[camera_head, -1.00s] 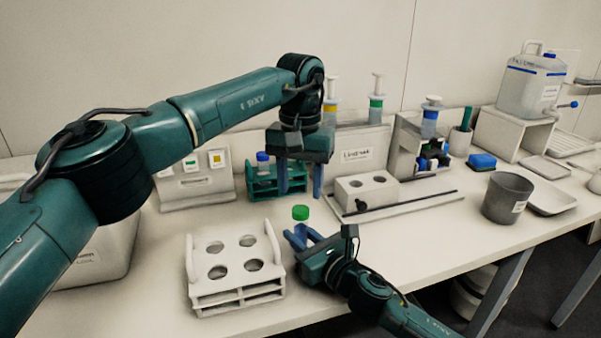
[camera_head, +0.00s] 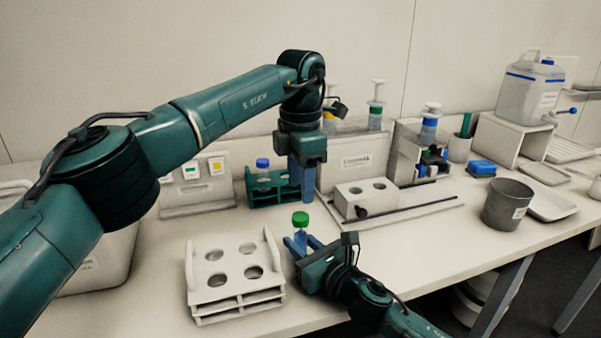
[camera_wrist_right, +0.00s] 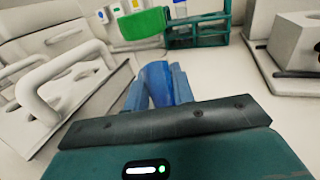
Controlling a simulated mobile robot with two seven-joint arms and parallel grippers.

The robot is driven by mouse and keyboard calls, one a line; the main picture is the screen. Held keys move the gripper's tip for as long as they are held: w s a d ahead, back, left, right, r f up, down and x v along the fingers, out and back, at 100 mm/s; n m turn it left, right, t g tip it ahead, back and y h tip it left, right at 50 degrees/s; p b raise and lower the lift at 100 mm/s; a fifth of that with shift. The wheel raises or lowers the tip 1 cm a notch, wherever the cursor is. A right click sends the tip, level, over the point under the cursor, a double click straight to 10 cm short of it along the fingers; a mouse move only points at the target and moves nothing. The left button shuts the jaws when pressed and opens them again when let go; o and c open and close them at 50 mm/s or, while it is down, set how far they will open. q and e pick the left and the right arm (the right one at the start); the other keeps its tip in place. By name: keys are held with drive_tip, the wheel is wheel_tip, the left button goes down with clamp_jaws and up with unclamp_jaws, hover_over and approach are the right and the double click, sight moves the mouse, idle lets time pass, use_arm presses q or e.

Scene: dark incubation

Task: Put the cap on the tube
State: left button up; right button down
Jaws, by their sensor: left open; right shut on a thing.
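The green cap (camera_head: 300,219) shows directly above the upright tube (camera_head: 301,238) in the head view. It also shows above and left of the tube's blue part in the right wrist view (camera_wrist_right: 143,24). I cannot tell whether the cap is seated; the clear stretch between them is hard to make out. My right gripper (camera_head: 302,244) is shut on the tube just right of the white rack. The tube also shows between its blue fingers (camera_wrist_right: 158,80). My left gripper (camera_head: 303,198) is open, behind the cap and apart from it, with its fingers pointing down and overlapping.
A white rack (camera_head: 192,283) with empty holes stands left of my right gripper. A green rack (camera_head: 254,199) with a blue-capped tube (camera_head: 263,163) is behind, close to my left gripper.

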sight(300, 216)
use_arm(q)
drive_tip(key=n, duration=0.7)
drive_tip(key=shift+r, duration=0.25)
drive_tip(key=n, duration=0.4)
drive_tip(key=shift+r, duration=0.1)
drive_tip(key=n, duration=0.4)
drive_tip(key=shift+r+n, duration=0.15)
drive_tip(key=shift+n, duration=0.25)
drive_tip(key=n, duration=0.6)
drive_tip(key=shift+r, duration=0.15)
drive_tip(key=shift+f, duration=4.05)
drive_tip(key=shift+c, duration=0.3)
